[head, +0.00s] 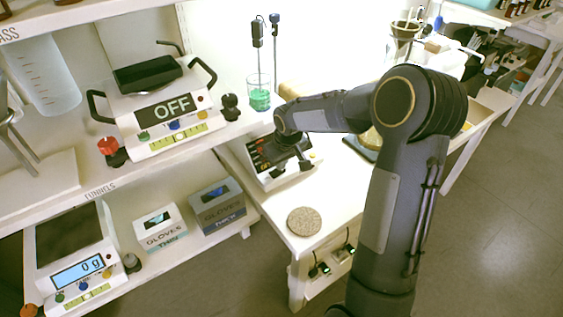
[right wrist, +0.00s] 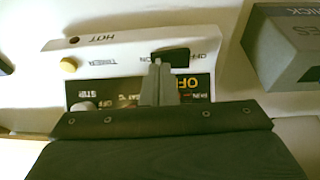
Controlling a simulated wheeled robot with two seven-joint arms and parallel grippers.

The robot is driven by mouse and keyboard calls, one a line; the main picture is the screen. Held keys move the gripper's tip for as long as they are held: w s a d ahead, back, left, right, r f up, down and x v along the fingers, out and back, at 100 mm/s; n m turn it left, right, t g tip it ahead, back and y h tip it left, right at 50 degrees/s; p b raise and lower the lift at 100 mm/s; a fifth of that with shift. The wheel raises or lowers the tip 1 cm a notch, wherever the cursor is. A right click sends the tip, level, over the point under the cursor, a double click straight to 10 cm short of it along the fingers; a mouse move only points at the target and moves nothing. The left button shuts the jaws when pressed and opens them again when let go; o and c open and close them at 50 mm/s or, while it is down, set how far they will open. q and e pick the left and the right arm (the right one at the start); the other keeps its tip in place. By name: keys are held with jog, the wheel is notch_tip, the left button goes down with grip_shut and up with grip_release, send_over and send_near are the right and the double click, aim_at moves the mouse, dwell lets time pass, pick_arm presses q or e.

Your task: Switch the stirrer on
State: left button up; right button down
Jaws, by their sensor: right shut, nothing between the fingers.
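The stirrer is a white box (head: 277,180) with a dark display panel, standing on the white bench below the shelf. In the right wrist view its front (right wrist: 120,50) appears upside down, with HOT and TIMER labels, a yellow button (right wrist: 69,65) and a black rocker switch (right wrist: 172,54) marked ON and OFF. Its display (right wrist: 197,85) reads OFF in yellow. My right gripper (head: 303,163) is shut and empty in front of the panel. Its fingertips (right wrist: 157,64) overlap the rocker switch's edge; contact cannot be told. The fingers hide part of the display. My left gripper is not in view.
A scale-like device (head: 159,117) reading OFF sits on the shelf at left. A round cork mat (head: 304,221) lies on the bench in front. Glove boxes (head: 218,206) stand on the lower shelf.

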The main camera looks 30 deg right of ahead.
jog(key=shift+d+f+y+p, duration=0.15)
jog(key=shift+f+y+p, duration=0.1)
jog(key=shift+y+p, duration=0.1)
jog(key=shift+a, duration=0.5)
jog(key=shift+a+r, duration=0.15)
jog(key=shift+a, duration=0.2)
jog(key=shift+s, duration=0.1)
jog(key=shift+r, duration=0.15)
